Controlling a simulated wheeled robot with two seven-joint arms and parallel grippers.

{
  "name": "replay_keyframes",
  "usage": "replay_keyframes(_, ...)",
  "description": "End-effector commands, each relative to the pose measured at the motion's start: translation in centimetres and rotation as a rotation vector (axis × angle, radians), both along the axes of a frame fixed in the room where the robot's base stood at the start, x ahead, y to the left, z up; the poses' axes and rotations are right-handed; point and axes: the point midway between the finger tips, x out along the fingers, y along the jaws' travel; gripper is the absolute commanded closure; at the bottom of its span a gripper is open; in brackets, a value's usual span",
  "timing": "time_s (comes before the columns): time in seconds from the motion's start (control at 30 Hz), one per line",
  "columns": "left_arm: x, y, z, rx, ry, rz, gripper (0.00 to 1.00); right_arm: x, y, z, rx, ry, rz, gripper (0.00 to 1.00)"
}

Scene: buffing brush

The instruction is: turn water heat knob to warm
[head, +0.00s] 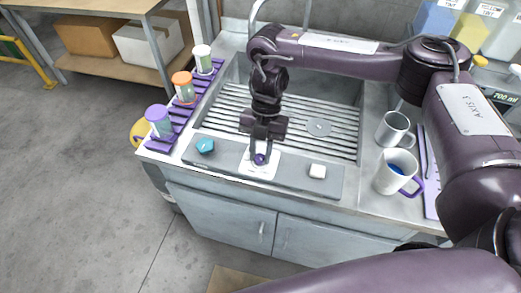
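A small purple round knob (260,159) sits on a white plate (258,173) in the middle of the grey panel (229,167) along the sink's front edge. I take it for the water heat knob; its markings are too small to read. My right gripper (261,152) points down right at the knob and hides its back part. The fingertips look to be at the knob, but the gap between them is too small to make out. A teal knob (205,146) is on the panel to the left and a white block-shaped knob (318,171) to the right. My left gripper is not in view.
The sink basin with a slatted rack (220,121) lies behind the panel. A purple rack (187,112) with several lidded jars stands at the left. A metal mug (393,130) and a white mug (392,174) stand at the right, near my arm.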

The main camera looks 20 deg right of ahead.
Motion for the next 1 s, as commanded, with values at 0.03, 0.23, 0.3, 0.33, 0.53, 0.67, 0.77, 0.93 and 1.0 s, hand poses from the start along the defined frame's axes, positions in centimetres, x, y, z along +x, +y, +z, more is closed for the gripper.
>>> replay_keyframes(0.03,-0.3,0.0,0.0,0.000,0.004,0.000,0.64,0.0,0.0,0.0,0.000,0.000,0.000,0.89)
replay_keyframes(0.23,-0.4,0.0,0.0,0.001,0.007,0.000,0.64,0.0,0.0,0.0,0.000,0.001,-0.003,0.98)
replay_keyframes(0.3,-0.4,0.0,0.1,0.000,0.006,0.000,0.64,0.0,0.0,0.1,0.000,0.001,-0.012,0.98)
replay_keyframes(0.33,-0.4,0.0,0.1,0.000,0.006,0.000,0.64,0.0,0.0,0.1,0.000,0.001,-0.016,0.98)
replay_keyframes(0.53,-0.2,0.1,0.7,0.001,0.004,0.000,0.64,-0.1,-0.1,0.2,0.002,0.002,-0.094,0.98)
replay_keyframes(0.67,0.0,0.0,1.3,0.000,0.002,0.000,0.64,-0.2,-0.1,0.2,0.002,0.003,-0.185,0.98)
replay_keyframes(0.77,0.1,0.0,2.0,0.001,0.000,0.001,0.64,-0.2,-0.1,0.3,0.003,0.004,-0.272,0.98)
replay_keyframes(0.93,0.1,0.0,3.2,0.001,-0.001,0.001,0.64,-0.3,-0.2,0.4,0.002,0.004,-0.433,0.98)
replay_keyframes(1.0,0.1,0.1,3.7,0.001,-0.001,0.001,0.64,-0.4,-0.2,0.4,0.002,0.004,-0.500,0.98)
